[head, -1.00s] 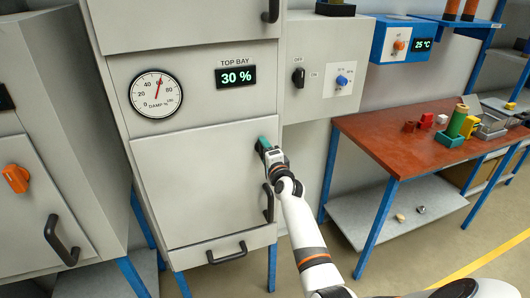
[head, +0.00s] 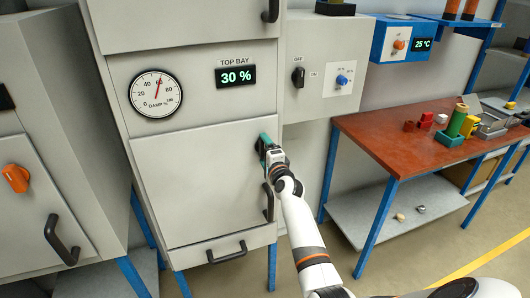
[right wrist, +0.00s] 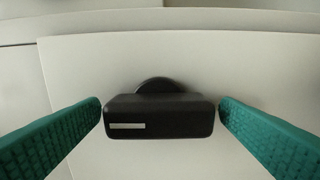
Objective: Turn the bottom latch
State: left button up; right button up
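The bottom latch is a black turn handle on the upper right of the lower cabinet door (head: 195,190). In the right wrist view the latch (right wrist: 175,122) lies crosswise, with a pale mark at its left end and a round base behind it. My right gripper (head: 264,145) is at the latch and largely hides it in the head view. In the wrist view its teal fingers (right wrist: 160,108) stand on either side of the latch's ends, open, with narrow gaps showing. My left gripper is not in view.
A black door handle (head: 268,202) is just below my right gripper. A switch box (head: 320,85) projects to the right of the door. A red-topped bench (head: 390,140) with blocks stands farther right. A grey cabinet (head: 50,170) is at left.

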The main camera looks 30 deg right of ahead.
jog(key=v, duration=1.2)
jog(key=shift+b, duration=0.4)
